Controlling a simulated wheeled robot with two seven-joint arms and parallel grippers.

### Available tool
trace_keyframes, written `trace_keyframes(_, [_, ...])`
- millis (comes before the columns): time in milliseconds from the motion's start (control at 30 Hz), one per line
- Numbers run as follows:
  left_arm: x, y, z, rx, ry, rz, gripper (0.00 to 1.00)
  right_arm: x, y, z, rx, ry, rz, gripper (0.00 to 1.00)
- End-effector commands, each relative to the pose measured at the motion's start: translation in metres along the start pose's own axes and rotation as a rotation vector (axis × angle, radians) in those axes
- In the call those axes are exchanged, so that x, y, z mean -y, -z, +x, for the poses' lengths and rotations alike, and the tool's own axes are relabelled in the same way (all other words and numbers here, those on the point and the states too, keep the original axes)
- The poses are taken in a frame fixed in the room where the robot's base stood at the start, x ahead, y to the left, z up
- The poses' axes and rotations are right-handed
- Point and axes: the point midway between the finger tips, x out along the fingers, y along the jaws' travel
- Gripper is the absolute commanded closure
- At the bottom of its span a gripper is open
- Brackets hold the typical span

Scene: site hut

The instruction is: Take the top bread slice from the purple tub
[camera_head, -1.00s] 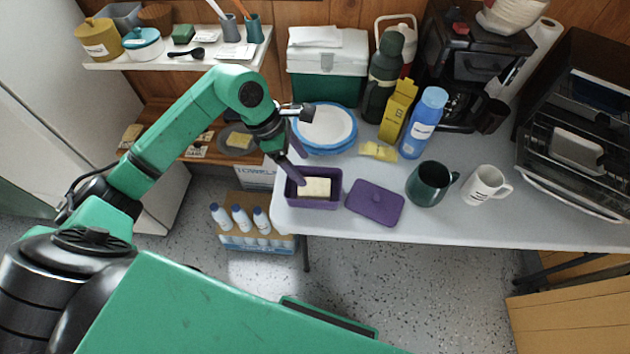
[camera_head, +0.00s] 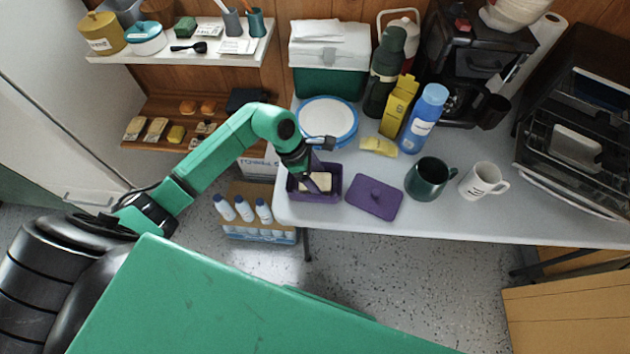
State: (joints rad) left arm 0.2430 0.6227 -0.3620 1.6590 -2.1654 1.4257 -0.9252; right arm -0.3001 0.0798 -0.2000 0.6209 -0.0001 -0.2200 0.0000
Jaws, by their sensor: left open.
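The purple tub (camera_head: 298,196) stands open at the left front corner of the table. A pale bread slice (camera_head: 322,180) shows inside it, partly hidden by my left gripper; how many slices lie beneath cannot be seen. The purple lid (camera_head: 374,198) lies flat on the table just right of the tub. My right gripper is not in view.
Blue-rimmed plates (camera_head: 327,122) stand behind the tub. A yellow cloth or sponge (camera_head: 379,146), a dark green mug (camera_head: 428,178), a white mug (camera_head: 483,182) and a blue bottle (camera_head: 424,118) stand to the right. Bottles in a carton (camera_head: 245,210) stand on the floor below left.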

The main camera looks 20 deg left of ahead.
Motion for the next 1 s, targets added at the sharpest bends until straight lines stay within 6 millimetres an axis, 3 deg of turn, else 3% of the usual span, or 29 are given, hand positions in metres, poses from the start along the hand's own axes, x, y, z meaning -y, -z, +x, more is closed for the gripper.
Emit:
trace_keyframes(200, [0.0, 0.001, 0.002, 0.001, -0.001, 0.0, 0.21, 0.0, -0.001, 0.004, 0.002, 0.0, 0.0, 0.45])
trace_keyframes(367, [0.0, 0.001, 0.002, 0.001, 0.0, 0.0, 0.82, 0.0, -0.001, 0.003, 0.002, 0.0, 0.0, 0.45])
trace_keyframes(767, [-0.001, -0.003, -0.005, 0.002, -0.001, 0.0, 0.83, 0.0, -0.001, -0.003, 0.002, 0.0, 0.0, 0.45])
trace_keyframes(867, [-0.002, -0.008, -0.019, 0.001, -0.004, 0.002, 0.83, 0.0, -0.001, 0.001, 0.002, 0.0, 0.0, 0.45])
trace_keyframes(1000, [-0.002, -0.021, -0.051, 0.001, -0.007, 0.005, 0.83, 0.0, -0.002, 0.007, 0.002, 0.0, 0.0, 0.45])
